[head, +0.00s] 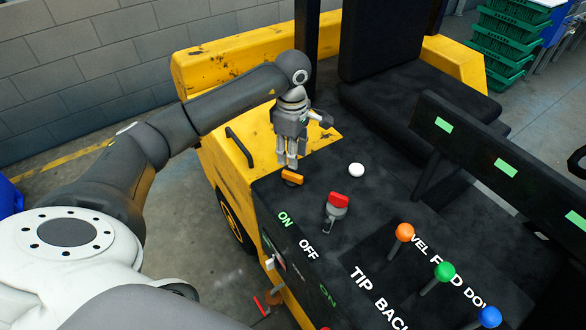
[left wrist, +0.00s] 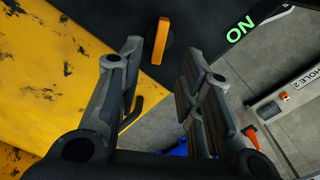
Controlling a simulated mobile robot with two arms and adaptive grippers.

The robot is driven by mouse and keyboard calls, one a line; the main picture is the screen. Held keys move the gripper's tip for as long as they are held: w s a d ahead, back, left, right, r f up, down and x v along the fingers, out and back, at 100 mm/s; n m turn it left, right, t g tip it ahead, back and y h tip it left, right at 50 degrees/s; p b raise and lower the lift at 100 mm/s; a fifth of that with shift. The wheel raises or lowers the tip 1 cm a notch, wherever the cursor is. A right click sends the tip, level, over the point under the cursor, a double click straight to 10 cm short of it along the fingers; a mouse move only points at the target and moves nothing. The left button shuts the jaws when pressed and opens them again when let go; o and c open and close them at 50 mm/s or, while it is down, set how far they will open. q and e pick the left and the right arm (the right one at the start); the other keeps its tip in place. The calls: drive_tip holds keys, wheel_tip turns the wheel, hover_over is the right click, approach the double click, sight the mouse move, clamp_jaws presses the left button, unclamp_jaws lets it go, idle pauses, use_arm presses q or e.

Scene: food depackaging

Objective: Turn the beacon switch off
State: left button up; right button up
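An orange switch (head: 292,177) sits on the black top panel of a yellow vehicle, beside a green ON label (head: 285,220); no beacon label is readable. In the left wrist view the orange switch (left wrist: 162,40) shows as an elongated handle on a dark round base. My left gripper (head: 288,163) points down just above and behind it. Its two fingers stand apart in the left wrist view (left wrist: 160,58), and the switch lies beyond their tips, roughly between them. No contact is visible. A red switch (head: 338,201) stands nearby, by a white OFF label (head: 308,250). My right gripper does not show.
A white knob (head: 356,169) stands near the red switch. Levers with orange (head: 404,232), green (head: 444,271) and blue (head: 489,317) balls rise at the front right. A black seat (head: 410,115) is behind. A handle bar (head: 242,148) is left of the gripper.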

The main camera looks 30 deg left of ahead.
sight(293, 174)
use_arm(q)
wheel_tip(293, 174, down, 7)
drive_tip(key=shift+r+p, duration=0.1)
drive_tip(key=shift+p, duration=1.05)
drive_tip(key=shift+f, duration=0.5)
drive_tip(key=shift+c, duration=0.3)
clamp_jaws()
